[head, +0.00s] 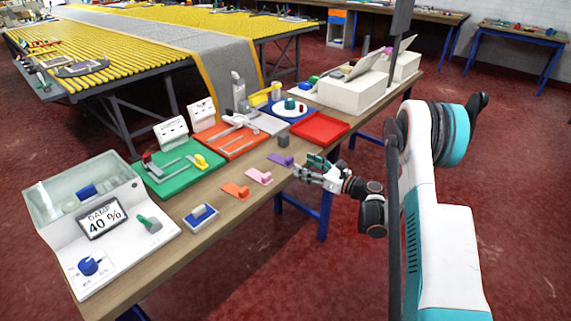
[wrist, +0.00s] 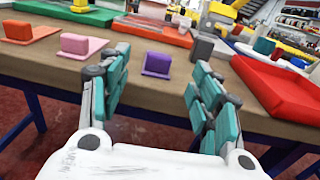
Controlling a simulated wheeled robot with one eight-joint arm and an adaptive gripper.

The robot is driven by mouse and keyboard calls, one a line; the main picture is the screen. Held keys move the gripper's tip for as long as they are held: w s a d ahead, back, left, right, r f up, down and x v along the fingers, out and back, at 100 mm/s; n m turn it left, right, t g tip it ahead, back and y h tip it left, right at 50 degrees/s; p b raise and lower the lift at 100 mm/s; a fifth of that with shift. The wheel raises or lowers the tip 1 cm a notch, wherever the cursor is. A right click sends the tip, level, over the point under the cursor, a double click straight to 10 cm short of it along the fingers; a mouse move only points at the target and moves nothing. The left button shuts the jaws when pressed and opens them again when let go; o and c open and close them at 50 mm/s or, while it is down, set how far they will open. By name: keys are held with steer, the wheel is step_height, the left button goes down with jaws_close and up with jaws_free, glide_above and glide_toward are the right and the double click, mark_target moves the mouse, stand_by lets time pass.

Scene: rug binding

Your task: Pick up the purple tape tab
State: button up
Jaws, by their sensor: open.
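The purple tape tab (head: 281,159) lies on the wooden workbench, last in a row after an orange tab (head: 235,190) and a pink tab (head: 259,177). It has a flat base and a raised upright part. My gripper (head: 312,165) is beside the bench's near edge, to the right of the purple tab in the head view. In the wrist view the purple tab (wrist: 157,64) shows ahead, in the gap between the teal fingers of my gripper (wrist: 160,90). The fingers are open, with nothing between them.
A grey block (wrist: 202,47) stands right of the purple tab, near a red tray (wrist: 275,85). The pink tab (wrist: 80,46) and orange tab (wrist: 22,32) are to its left. A white-and-blue block (head: 200,216) and a machine with a display (head: 103,221) stand farther along the bench.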

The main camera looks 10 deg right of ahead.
mark_target(291, 160)
steer(key=x, duration=0.3)
steer(key=shift+w+a+b, duration=0.1)
steer(key=shift+b, duration=0.25)
steer(key=x, duration=0.1)
steer(key=b+x, duration=0.1)
steer(key=x, duration=0.1)
steer(key=b+x, duration=0.1)
steer(key=x, duration=0.1)
steer(key=shift+f, duration=0.3)
steer(key=c, duration=1)
